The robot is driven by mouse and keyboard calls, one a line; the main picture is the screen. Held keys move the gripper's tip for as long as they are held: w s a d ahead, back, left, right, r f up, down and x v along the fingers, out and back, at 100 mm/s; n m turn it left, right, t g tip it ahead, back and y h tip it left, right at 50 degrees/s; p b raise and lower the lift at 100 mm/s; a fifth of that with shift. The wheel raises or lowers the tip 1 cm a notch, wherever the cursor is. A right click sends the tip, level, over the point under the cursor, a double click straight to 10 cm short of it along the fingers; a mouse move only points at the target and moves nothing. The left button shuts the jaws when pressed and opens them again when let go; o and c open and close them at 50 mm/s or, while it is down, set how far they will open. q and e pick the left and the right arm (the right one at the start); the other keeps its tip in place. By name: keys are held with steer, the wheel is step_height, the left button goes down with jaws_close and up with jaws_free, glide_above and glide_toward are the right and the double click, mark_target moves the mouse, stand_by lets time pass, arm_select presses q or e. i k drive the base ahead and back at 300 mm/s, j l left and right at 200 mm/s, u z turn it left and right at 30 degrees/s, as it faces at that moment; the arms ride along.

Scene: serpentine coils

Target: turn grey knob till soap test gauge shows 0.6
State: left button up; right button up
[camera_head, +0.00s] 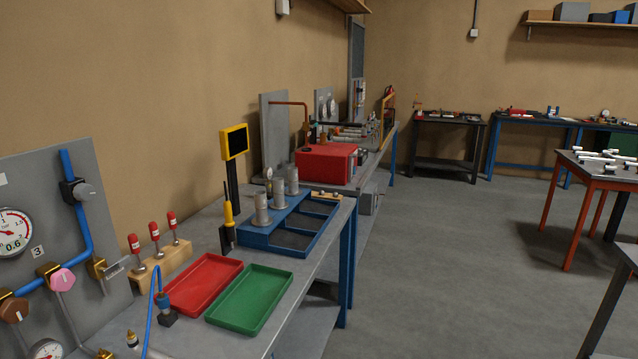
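A grey knob (84,191) sits on a black valve body on the blue pipe of the grey panel (110,225) at the left. A white round gauge (14,232) is on the same panel, cut off by the left edge. It carries a "0.6" mark at its lower part and some red near its top. Its needle reading is too small to tell. A second gauge (46,350) is cut off at the bottom edge. I cannot tell which one is the soap test gauge. Neither of my grippers is in view.
A brown knob (14,309), a pink knob (62,280) and a brass valve (107,267) are on the panel. The bench holds a red tray (203,285), a green tray (250,299) and red-handled tools in a wooden block (160,265).

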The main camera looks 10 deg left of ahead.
mark_target(82, 193)
steer(key=u, duration=1.45)
